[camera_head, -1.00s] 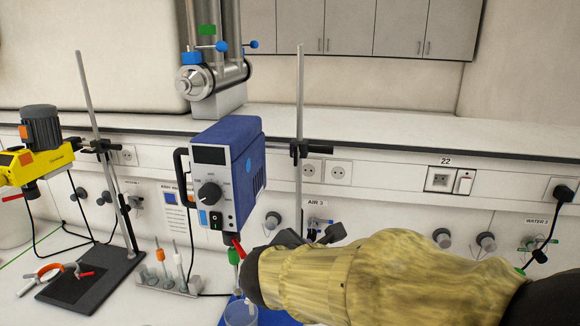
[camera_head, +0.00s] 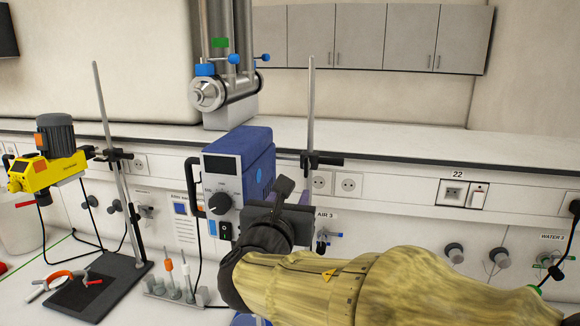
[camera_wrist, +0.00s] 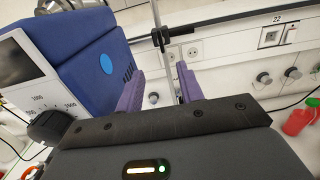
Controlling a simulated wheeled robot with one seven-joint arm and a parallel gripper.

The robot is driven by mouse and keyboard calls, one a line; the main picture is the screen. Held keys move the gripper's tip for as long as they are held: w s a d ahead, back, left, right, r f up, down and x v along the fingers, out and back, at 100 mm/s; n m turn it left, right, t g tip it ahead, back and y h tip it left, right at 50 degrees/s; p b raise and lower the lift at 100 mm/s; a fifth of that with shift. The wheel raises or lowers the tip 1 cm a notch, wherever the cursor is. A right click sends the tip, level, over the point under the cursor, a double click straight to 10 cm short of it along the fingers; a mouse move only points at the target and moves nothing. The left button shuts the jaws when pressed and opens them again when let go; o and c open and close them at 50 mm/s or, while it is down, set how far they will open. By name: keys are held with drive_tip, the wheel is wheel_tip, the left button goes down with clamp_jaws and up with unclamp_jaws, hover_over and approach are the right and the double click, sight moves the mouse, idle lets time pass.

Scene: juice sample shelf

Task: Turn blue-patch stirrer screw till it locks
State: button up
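The blue stirrer (camera_head: 253,147) has a light-blue round patch on its side, a display and a dial. It is mounted beside an upright rod (camera_head: 310,105). A black clamp with a screw handle (camera_head: 330,160) sits on this rod. The wrist view shows the stirrer (camera_wrist: 95,60) at left and the clamp (camera_wrist: 172,35) at top centre. My gripper (camera_wrist: 160,88) has two purple fingers spread apart with nothing between them; the rod passes behind, between them. In the head view my gripper is in front of the stirrer's lower right, below the clamp, hiding the parts under the stirrer.
A yellow stirrer (camera_head: 55,165) hangs on another stand at left, above a black base plate (camera_head: 95,290). A small rack (camera_head: 175,285) with stirring rods stands near the front. A shelf edge (camera_head: 420,165) runs behind. The wrist view shows a red bottle (camera_wrist: 298,120) at right.

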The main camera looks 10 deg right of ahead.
sight(305, 167)
drive_tip(key=p+x, duration=0.5)
drive_tip(key=x, duration=0.9)
drive_tip(key=shift+w+d+r, duration=0.1)
drive_tip(key=shift+w+d, duration=0.05)
drive_tip(key=shift+w, duration=0.05)
drive_tip(key=shift+w+d, duration=0.25)
drive_tip(key=shift+w, duration=0.35)
clamp_jaws()
